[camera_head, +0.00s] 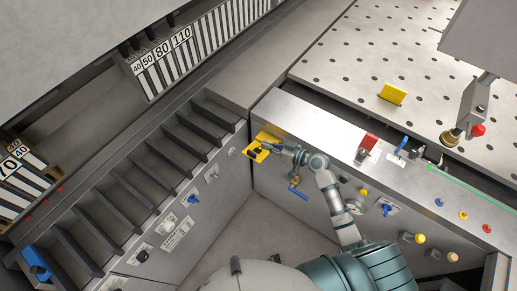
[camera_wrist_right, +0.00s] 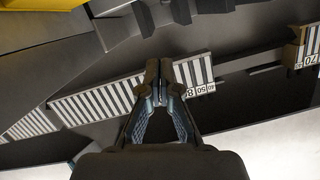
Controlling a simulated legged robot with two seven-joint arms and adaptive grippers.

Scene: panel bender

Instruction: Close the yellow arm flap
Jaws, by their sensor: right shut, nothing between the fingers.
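A yellow flap (camera_head: 268,137) sits at the left corner of the metal control counter, with dark marks or gaps near its front. My right gripper (camera_head: 257,151) is at this flap, its dark fingers overlapping it in the head view; I cannot tell whether they touch. In the right wrist view the gripper (camera_wrist_right: 161,82) is shut and empty, its fingertips together. A yellow surface (camera_wrist_right: 40,4) fills the upper left corner of that view. My left gripper is not in view.
The counter carries a red block (camera_head: 369,141), a blue lever (camera_head: 402,145) and several coloured buttons. A yellow bracket (camera_head: 392,94) stands on the perforated table (camera_head: 345,60). A ribbed rack (camera_head: 150,175) lies left, below numbered striped scales (camera_head: 180,50). A blue handle (camera_head: 299,193) hangs below my right wrist.

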